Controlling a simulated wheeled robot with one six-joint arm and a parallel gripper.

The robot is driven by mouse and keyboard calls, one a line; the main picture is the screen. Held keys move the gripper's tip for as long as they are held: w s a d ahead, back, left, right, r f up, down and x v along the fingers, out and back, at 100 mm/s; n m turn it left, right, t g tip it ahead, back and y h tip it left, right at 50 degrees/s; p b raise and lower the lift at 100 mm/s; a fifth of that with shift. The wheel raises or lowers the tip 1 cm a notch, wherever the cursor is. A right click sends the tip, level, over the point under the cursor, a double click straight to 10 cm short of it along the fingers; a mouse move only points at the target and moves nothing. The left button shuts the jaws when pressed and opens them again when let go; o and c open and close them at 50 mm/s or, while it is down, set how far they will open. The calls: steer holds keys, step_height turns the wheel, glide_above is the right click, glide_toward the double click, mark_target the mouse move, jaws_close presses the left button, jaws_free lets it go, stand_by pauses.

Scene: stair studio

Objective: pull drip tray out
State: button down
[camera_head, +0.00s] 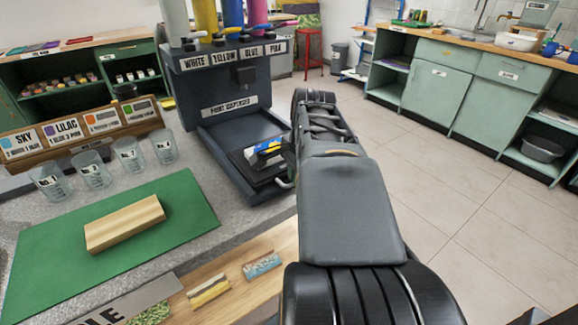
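The paint dispenser (225,95) is a dark grey stand on the counter, labelled "PAINT DISPENSER". The dark drip tray (256,184) lies low in its base, at the right front. A light grey handle (285,184) shows at the tray's near right end. My gripper (286,158) is at the right side of the dispenser base, just above and beside the handle. My own arm hides most of it. I cannot tell whether it touches the handle or whether its fingers are open. A small white, blue and yellow item (263,152) shows over the tray, partly hidden.
Several clear cups (92,170) stand left of the dispenser, before a wooden colour-card rack (80,128). A green mat (50,255) with a wooden block (124,223) lies in front. Paint bottles top the dispenser. The tiled floor (470,200) at right is clear.

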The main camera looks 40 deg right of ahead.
steer(key=shift+s, duration=0.45)
steer(key=c, duration=1.2)
jaws_free()
step_height(320, 180, up, 14)
steer(key=s+p, duration=0.2)
steer(key=p, duration=0.2)
steer(key=shift+s+a+f, duration=0.2)
